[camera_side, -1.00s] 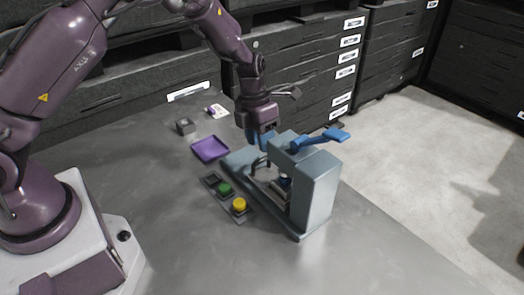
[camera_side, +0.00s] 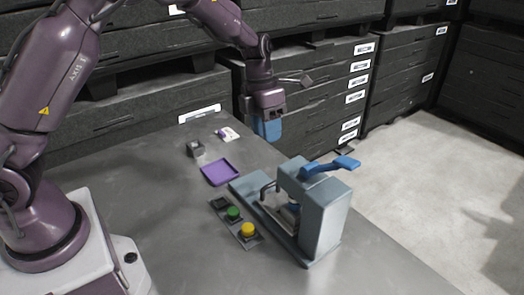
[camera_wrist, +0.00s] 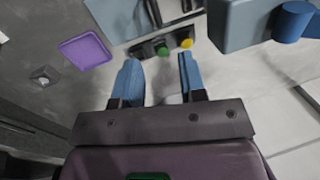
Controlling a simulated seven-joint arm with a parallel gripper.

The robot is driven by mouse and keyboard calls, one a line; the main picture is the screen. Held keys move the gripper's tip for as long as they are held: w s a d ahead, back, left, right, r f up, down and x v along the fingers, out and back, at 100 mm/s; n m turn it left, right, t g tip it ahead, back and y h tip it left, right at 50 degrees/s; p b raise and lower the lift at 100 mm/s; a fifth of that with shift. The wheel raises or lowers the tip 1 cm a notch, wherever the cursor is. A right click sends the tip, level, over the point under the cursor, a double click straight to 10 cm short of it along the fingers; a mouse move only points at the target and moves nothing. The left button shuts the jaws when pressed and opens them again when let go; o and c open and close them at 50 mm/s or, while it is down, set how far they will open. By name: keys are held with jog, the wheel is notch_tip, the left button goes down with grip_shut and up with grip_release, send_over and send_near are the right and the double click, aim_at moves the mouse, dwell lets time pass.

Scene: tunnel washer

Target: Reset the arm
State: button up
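My gripper (camera_side: 268,128) hangs in the air behind the grey-blue tunnel washer (camera_side: 322,215), above the back edge of the table. In the wrist view its two blue fingers (camera_wrist: 158,75) are spread apart with nothing between them, so it is open and empty. The washer stands on the table with its blue lever (camera_side: 330,167) on top, sticking out to the right. Part of the washer body also shows at the top of the wrist view (camera_wrist: 235,28). The inside of the washer is partly hidden by its housing.
A purple tray (camera_side: 220,173), a small grey block-like holder (camera_side: 195,149) and a white-and-purple item (camera_side: 228,134) lie left of the washer. A panel with a green button (camera_side: 233,213) and a yellow button (camera_side: 248,230) sits in front. Dark stacked crates (camera_side: 310,75) stand behind the table.

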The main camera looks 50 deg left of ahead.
jog(key=s+r+m+t, duration=0.2)
jog(key=s+r+m, duration=0.3)
jog(key=s+m, duration=0.3)
jog(key=s+d+r+m+t+y, duration=0.1)
jog(key=s+r+m, duration=0.5)
jog(key=m, duration=0.9)
jog(key=s+r+m+t+y, duration=0.1)
jog(key=s+r+m, duration=0.4)
jog(key=s+m, duration=0.5)
jog(key=shift+s+d+r+m+t, duration=0.2)
jog(key=shift+s+m+t, duration=0.1)
jog(key=shift+m+t, duration=0.6)
